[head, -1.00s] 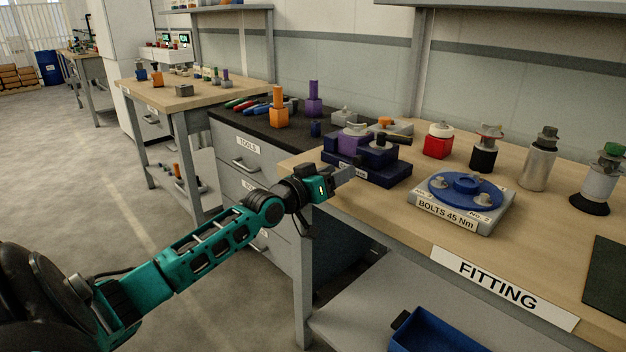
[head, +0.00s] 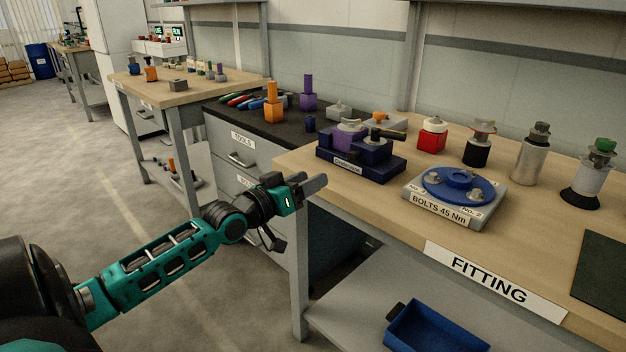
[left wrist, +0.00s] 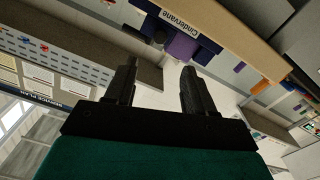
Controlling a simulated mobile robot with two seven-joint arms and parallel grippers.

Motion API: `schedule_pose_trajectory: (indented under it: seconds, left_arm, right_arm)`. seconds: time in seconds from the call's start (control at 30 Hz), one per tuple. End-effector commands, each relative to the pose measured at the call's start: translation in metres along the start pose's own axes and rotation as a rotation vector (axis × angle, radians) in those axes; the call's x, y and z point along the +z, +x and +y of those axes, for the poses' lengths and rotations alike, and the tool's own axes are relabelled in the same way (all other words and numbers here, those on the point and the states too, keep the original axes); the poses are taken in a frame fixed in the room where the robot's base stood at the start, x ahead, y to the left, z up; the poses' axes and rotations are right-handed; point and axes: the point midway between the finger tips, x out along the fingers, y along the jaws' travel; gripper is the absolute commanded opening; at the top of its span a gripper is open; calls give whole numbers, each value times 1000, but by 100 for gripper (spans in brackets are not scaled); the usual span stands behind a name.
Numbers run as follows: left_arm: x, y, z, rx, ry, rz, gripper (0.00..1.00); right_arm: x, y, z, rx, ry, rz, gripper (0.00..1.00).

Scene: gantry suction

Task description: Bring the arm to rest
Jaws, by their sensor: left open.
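My left arm is teal and black and comes in from the left in the head view. Its gripper (head: 312,184) is in front of the left end of the fitting bench (head: 390,210), clear of the dark blue fixture on it. In the left wrist view the two black fingers (left wrist: 158,88) stand apart with nothing between them, so the gripper is open and empty. My right gripper is in neither view.
The dark blue fixture (head: 365,168) with purple and grey parts stands near the bench's left end. A grey plate with a blue disc (head: 458,183) is to its right. A blue bin (head: 437,335) sits on the lower shelf. Dark-topped tool drawers (head: 236,154) stand behind the gripper.

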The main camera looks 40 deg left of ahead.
Motion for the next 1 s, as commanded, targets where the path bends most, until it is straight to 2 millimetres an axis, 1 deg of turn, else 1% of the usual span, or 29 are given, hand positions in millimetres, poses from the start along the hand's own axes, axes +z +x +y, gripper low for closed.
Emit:
schedule_pose_trajectory:
  seconds: [0.27,0.33,0.37,0.47,0.5,0.53,0.57,0.6,0.67,0.7,0.77,0.8,0.83,0.9,1.0]
  left_arm:
    - [1,0,0,-1,0,-3,54]
    - [10,-2,3,-3,6,-20,54]
    - [17,-5,5,-5,10,-35,54]
    - [56,-19,19,-15,45,-116,54]
    - [78,-28,28,-17,65,-160,54]
    - [94,-36,37,-19,84,-196,54]
    - [112,-46,46,-19,102,-234,54]
    - [135,-60,60,-18,130,-286,54]
    - [165,-82,83,-13,171,-358,54]
    - [183,-97,99,-8,199,-404,54]
    - [204,-119,123,0,238,-465,54]
    - [215,-132,138,5,261,-499,54]
    - [222,-142,148,10,277,-523,54]
    - [235,-159,169,18,311,-567,54]
    - [245,-175,188,26,346,-605,54]
  right_arm:
    - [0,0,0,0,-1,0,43]
    - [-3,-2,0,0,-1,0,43]
    - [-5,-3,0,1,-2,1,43]
    - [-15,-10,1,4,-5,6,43]
    - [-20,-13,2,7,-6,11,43]
    - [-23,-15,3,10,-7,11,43]
    - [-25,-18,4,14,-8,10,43]
    - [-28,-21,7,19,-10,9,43]
    - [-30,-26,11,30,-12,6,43]
    - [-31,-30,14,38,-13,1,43]
    - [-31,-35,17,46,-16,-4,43]
    - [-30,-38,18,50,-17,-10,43]
    - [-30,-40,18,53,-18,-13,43]
    - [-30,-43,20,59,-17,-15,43]
    - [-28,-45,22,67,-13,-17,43]
